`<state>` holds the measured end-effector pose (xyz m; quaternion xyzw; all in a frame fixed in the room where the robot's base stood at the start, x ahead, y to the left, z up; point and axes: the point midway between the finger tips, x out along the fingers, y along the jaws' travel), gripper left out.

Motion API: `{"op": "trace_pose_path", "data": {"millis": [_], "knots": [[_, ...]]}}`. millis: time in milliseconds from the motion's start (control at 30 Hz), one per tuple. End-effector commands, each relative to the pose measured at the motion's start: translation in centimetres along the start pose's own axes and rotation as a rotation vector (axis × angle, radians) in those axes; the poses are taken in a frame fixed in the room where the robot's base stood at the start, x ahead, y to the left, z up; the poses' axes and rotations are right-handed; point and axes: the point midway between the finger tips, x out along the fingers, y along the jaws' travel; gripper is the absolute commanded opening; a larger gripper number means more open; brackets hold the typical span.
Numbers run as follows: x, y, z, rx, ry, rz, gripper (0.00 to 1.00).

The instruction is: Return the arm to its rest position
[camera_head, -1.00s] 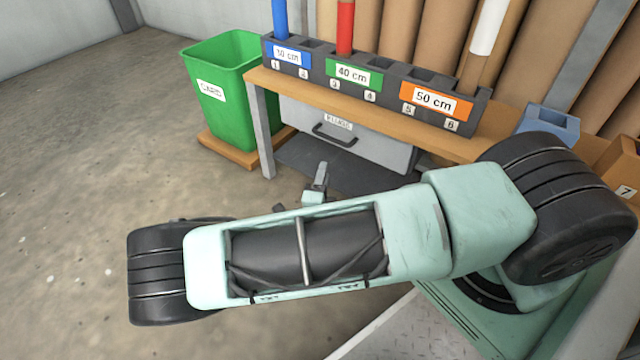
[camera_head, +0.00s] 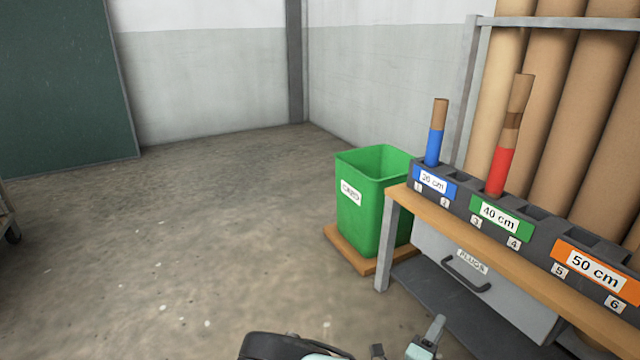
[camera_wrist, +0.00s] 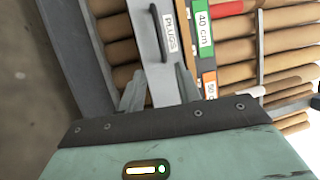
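My gripper (camera_wrist: 160,90) shows in the wrist view with its two grey fingers apart and nothing between them. The head view shows it at the bottom edge (camera_head: 405,346), with part of my pale green arm beside it; the rest of the arm is out of frame. The gripper is in front of the grey drawer marked PLUGS (camera_head: 470,262), which also shows in the wrist view (camera_wrist: 171,32). I cannot tell the distance between them.
A wooden bench (camera_head: 405,202) bears a dark rack (camera_head: 455,206) with a blue-banded tube (camera_head: 436,135) and a red-banded tube (camera_head: 505,150). A green bin (camera_head: 370,215) stands on a wooden base (camera_head: 345,252). The floor (camera_head: 190,230) left of it is clear.

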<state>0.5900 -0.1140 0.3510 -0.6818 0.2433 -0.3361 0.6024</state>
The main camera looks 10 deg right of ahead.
Motion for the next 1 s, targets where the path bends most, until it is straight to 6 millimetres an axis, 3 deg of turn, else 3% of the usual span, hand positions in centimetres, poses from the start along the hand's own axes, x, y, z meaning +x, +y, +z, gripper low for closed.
{"op": "trace_pose_path", "data": {"millis": [167, 467, 667, 1000], "knots": [[-1.6, -1.9, -1.8, 0.211, 0.212, 0.108, 0.34], [-7.7, -7.1, -4.6, 0.745, 0.775, 0.286, 0.34], [-12.0, -11.9, -4.8, 1.075, 1.152, 0.331, 0.34], [-17.5, -21.9, -4.2, 1.572, 1.781, 0.282, 0.34]]}}
